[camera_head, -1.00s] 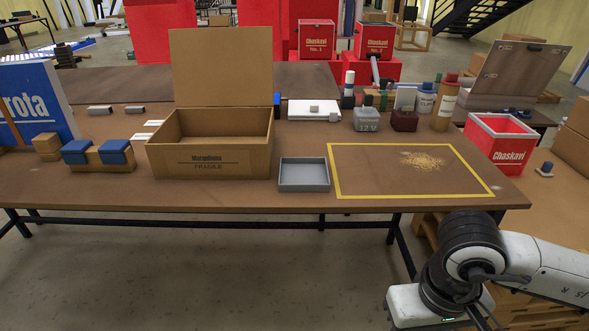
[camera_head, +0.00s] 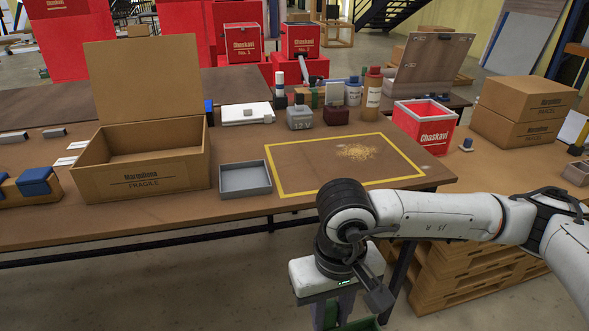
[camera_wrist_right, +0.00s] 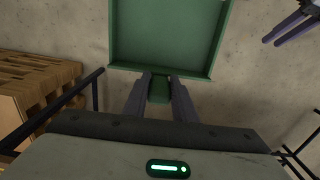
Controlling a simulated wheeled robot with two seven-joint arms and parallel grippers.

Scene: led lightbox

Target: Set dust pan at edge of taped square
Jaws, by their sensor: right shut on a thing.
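The green dust pan (camera_wrist_right: 168,35) fills the top of the right wrist view, and its handle is between my right gripper's fingers (camera_wrist_right: 159,92). In the head view my right gripper (camera_head: 338,309) points down in front of the table, and a bit of the dust pan (camera_head: 362,323) shows at the bottom edge. The rest of it is cut off. The yellow taped square (camera_head: 273,168) lies on the table's right part, with yellowish crumbs (camera_head: 358,152) inside. Two dark prongs (camera_wrist_right: 289,27) at the wrist view's upper right look like my left gripper; their opening is unclear.
A grey tray (camera_head: 245,192) sits just left of the square, with an open cardboard box (camera_head: 143,178) beyond it. Bottles and weights stand behind the square, a red box (camera_head: 425,140) at right. The table's front edge lies beyond my right arm.

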